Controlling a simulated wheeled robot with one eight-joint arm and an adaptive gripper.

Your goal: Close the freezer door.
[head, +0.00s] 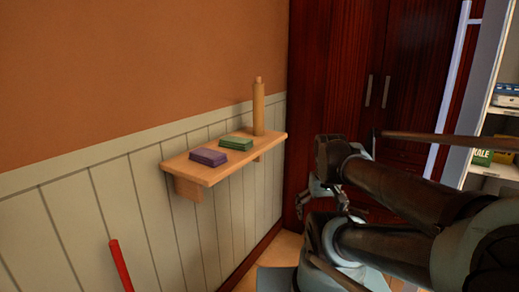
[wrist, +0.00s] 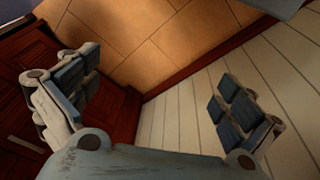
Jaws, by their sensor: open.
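I cannot make out a freezer or its door for certain in either view. A tall dark red wooden cabinet (head: 335,70) with two upright metal handles stands behind my arm in the head view. My gripper (head: 318,195) is in front of the cabinet's lower part, partly hidden by my own arm. In the wrist view my gripper (wrist: 158,98) has its two padded fingers wide apart with nothing between them. Beyond the fingers are the tiled floor, dark red wood on the left and the pale panelled wall on the right.
A small wooden wall shelf (head: 225,160) holds a purple block (head: 208,157), a green block (head: 236,143) and a wooden cylinder (head: 258,108). A white shelf unit (head: 487,95) with boxes stands at the right edge. A red rod (head: 121,264) rises at lower left.

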